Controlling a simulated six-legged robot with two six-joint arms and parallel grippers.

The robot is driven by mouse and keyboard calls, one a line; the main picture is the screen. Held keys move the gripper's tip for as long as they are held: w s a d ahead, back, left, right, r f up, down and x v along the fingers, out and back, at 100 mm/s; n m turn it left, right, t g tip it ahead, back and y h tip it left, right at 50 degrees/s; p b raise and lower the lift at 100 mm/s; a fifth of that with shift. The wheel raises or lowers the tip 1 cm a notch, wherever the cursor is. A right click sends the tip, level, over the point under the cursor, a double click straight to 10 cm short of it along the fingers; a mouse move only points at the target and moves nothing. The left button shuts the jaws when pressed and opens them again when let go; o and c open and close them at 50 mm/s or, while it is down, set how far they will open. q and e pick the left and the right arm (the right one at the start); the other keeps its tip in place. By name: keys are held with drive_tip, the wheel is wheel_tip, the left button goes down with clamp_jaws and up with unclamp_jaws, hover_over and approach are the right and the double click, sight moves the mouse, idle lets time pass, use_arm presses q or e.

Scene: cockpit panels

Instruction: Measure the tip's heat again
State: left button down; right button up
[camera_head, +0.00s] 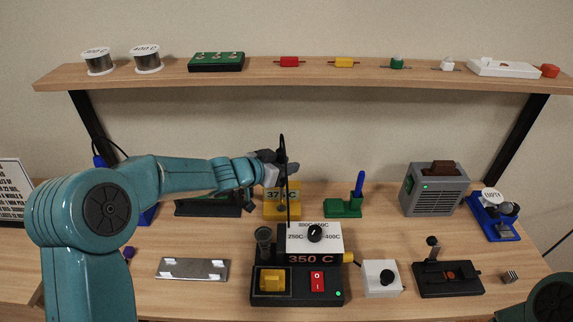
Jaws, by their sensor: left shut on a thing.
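My left gripper (283,170) is shut on a dark slender tool (287,205), held upright. The tool's lower end is in front of the yellow meter and close to the back of the station's white dial plate. I cannot tell whether it touches anything. The yellow tip meter (271,213) stands behind the station, its reading partly covered by the tool; "37" shows. The soldering station (330,291) reads "350 C" and has a dial (315,233), a red switch (317,281) and a yellow sponge (272,281). My right gripper is out of view.
A green stand with a blue handle (356,194), a grey box (434,190) and a blue holder (494,216) stand to the right. A white knob box (381,278) and a black board (447,279) lie in front. A shelf (270,77) runs above.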

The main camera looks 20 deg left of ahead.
use_arm(q)
drive_tip(key=shift+s+f, duration=0.2)
drive_tip(key=shift+s, duration=0.05)
drive_tip(key=shift+f, duration=0.1)
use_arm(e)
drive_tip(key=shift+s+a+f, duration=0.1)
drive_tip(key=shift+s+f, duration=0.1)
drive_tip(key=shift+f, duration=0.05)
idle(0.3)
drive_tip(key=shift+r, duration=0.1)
use_arm(q)
drive_tip(key=shift+w+p, duration=0.15)
drive_tip(key=shift+p, duration=0.2)
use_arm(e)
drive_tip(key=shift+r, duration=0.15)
